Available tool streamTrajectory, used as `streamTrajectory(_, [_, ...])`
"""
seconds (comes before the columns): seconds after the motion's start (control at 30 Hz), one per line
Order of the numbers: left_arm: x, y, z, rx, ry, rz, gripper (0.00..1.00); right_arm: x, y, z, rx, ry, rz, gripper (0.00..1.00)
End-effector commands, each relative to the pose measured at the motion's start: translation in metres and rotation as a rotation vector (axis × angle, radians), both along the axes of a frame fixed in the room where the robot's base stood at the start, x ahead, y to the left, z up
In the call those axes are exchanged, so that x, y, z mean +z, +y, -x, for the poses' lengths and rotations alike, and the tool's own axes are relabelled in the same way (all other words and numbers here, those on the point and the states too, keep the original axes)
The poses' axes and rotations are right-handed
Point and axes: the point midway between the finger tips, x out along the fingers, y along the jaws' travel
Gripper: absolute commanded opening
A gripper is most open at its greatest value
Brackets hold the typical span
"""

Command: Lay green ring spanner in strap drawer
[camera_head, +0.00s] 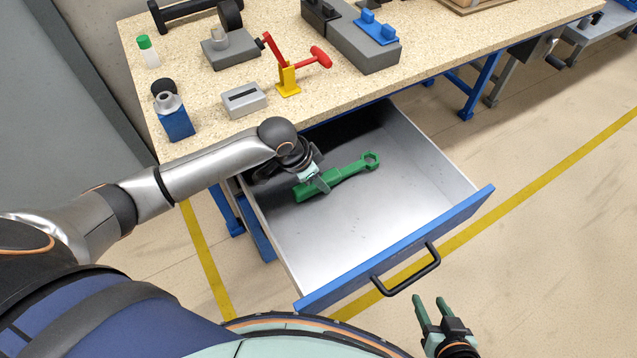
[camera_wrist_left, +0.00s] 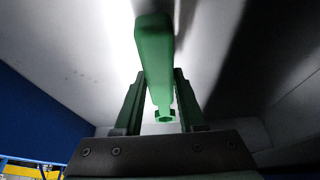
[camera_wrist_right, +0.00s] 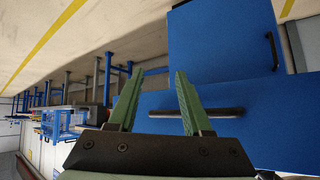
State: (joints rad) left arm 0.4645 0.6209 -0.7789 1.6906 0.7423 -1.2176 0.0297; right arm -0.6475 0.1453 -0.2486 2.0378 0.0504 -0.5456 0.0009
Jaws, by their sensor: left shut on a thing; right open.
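The green ring spanner (camera_head: 345,173) is inside the open drawer (camera_head: 400,205), toward its left and back, with its ring end pointing to the back right. My left gripper (camera_head: 318,182) is shut on the spanner near its thick handle end. I cannot tell whether the spanner touches the drawer floor. My right gripper (camera_head: 432,308) is open and empty, in front of the drawer; its open fingers (camera_wrist_right: 155,100) show in the right wrist view.
The drawer's blue front with a black handle (camera_head: 405,270) is pulled out from the speckled workbench (camera_head: 200,90). On the bench stand a red and yellow toggle clamp (camera_head: 289,75), a grey slotted block (camera_head: 244,99) and a blue bottle (camera_head: 174,120). The drawer's right half is bare.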

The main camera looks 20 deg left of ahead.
Motion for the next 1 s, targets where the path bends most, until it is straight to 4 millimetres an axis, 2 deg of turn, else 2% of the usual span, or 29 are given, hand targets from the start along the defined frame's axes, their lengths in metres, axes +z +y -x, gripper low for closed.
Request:
streamTrajectory(0.07, [-0.0123,-0.0001,-0.0002,0.000,-0.001,0.001,0.00,-0.0058,-0.0014,0.0001,0.000,0.000,0.003,0.50])
streamTrajectory(0.43, [-0.0149,-0.0001,-0.0004,0.000,-0.003,0.001,0.00,-0.0022,-0.0026,-0.0011,-0.002,-0.004,0.005,0.50])
streamTrajectory(0.47, [-0.0157,0.0001,-0.0001,0.000,-0.002,0.001,0.40,-0.0023,-0.0026,-0.0012,-0.002,-0.004,0.005,0.50])
streamTrajectory(0.5, [-0.0153,0.0000,-0.0002,0.000,-0.002,0.001,0.45,-0.0023,-0.0026,-0.0012,-0.002,-0.004,0.005,0.50])
streamTrajectory(0.73, [-0.0154,0.0001,0.0001,0.000,-0.002,0.001,0.69,-0.0023,-0.0027,-0.0014,-0.002,-0.004,0.005,0.50])
streamTrajectory(1.0, [-0.0137,0.0003,0.0000,0.000,-0.002,0.001,0.69,-0.0024,-0.0027,-0.0016,-0.002,-0.004,0.005,0.50])
